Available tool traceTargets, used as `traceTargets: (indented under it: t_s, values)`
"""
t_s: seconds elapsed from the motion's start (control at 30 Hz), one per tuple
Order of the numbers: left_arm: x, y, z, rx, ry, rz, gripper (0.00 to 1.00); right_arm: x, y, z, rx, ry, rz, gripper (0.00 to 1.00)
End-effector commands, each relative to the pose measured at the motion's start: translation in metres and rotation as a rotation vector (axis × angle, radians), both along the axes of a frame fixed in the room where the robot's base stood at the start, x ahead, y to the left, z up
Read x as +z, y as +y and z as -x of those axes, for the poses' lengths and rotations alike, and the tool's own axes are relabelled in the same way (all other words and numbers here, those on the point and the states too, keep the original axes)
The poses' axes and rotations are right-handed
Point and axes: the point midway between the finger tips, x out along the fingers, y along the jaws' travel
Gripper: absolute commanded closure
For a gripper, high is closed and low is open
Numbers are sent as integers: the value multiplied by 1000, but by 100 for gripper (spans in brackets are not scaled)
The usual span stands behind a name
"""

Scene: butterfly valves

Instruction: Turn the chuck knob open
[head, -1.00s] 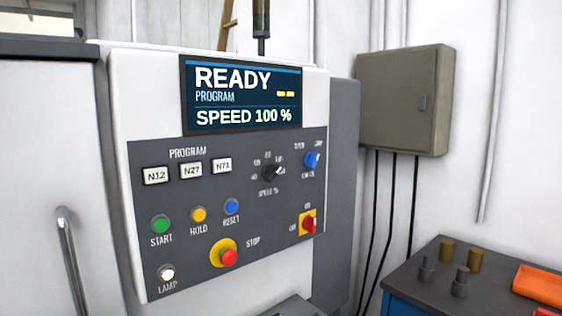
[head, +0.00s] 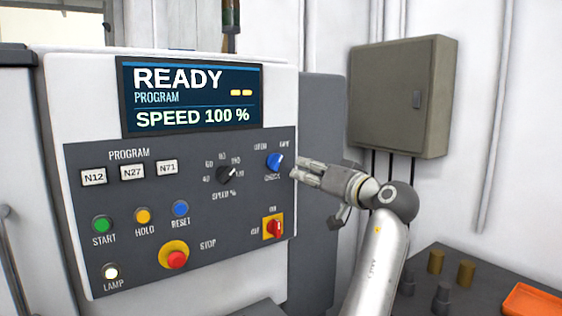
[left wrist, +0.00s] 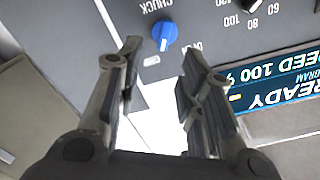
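The blue chuck knob (head: 274,162) sits at the upper right of the machine's control panel. An OPEN label is to its upper left and another label, small and probably GRIP, to its upper right. The knob's handle leans toward the upper-right label. My left gripper (head: 300,170) is just right of the knob, its fingers pointing left at the panel. In the left wrist view, which is upside down, the fingers (left wrist: 160,52) are spread apart and empty. The knob (left wrist: 165,33) shows beyond the gap between the fingertips, apart from both. My right gripper is not in view.
The black speed knob (head: 226,175) is left of the chuck knob, and the red-on-yellow switch (head: 273,227) is below it. The red stop button (head: 176,259) is lower left. A grey wall box (head: 400,95) and a dark bench (head: 455,265) are to the right.

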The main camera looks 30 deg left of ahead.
Motion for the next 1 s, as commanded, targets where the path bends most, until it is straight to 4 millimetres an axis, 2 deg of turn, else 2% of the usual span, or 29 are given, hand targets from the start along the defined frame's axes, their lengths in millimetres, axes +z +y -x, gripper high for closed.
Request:
traceTargets:
  t_s: [0.03,0.17,0.6,0.8,1.0]
  values:
    - [7,3,4,12,-12,4,65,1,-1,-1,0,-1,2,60]
    - [10,15,2,21,-15,5,65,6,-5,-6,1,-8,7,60]
    - [10,86,-29,18,-12,2,65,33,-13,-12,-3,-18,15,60]
    - [9,100,-35,16,-13,3,65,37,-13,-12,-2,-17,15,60]
    - [8,101,-36,15,-14,4,65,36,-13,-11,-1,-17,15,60]
